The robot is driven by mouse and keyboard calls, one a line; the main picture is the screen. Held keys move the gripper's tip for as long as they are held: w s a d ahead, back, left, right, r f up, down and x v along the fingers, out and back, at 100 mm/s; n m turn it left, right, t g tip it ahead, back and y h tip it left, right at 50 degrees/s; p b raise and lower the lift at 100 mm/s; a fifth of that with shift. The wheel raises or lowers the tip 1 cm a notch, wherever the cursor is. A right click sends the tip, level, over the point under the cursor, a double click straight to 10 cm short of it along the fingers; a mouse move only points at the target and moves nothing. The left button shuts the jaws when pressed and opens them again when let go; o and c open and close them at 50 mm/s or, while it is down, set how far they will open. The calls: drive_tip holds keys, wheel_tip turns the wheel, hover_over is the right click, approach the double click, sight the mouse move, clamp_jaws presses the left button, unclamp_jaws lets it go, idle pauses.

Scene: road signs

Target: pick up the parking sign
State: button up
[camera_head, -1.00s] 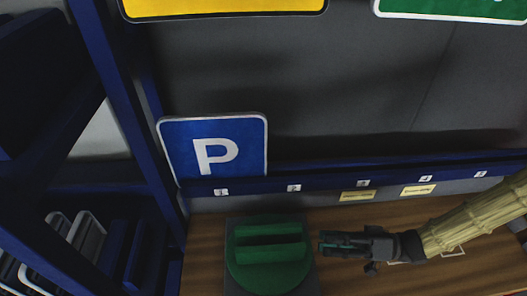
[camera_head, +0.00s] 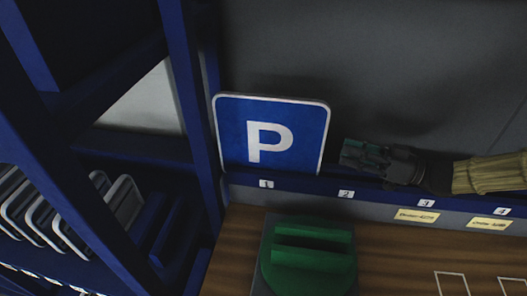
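The parking sign (camera_head: 297,136) is a blue square panel with a white P and a white border. It stands upright behind the blue ledge, above the number 1 label. My gripper (camera_head: 352,154) is just to the right of the sign, at about its mid to lower height, with its fingers pointing left toward the sign's right edge. A small gap shows between the fingertips and the sign. Nothing shows in the fingers. How far apart they are is too dark and small to tell.
A blue ledge (camera_head: 385,193) with numbered labels runs below the sign and my gripper. A green slotted holder (camera_head: 308,258) stands on the wooden table (camera_head: 405,270). A blue rack post (camera_head: 190,100) rises left of the sign. Several panels (camera_head: 75,215) stand in the left rack.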

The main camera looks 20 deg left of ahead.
drive_tip(key=b, duration=0.1)
drive_tip(key=n+g+b, duration=0.4)
drive_tip(key=n, duration=0.1)
approach(297, 140)
drive_tip(key=shift+h, duration=0.3)
drive_tip(key=shift+s+a+r, duration=0.1)
drive_tip(key=shift+a, duration=1.05)
drive_tip(key=shift+s+a+r, duration=0.1)
drive_tip(key=shift+a+r, duration=0.05)
drive_tip(key=shift+a, duration=1.05)
drive_tip(key=shift+s+a+r+p, duration=0.1)
drive_tip(key=shift+s+a+p, duration=0.2)
drive_tip(key=shift+a, duration=0.5)
drive_tip(key=shift+s+a+p, duration=0.2)
drive_tip(key=shift+s+a, duration=0.05)
drive_tip(key=shift+a, duration=0.55)
drive_tip(key=shift+s+a+n, duration=0.15)
drive_tip(key=shift+a+n, duration=0.15)
drive_tip(key=shift+a, duration=0.65)
drive_tip(key=shift+c, duration=0.2)
clamp_jaws()
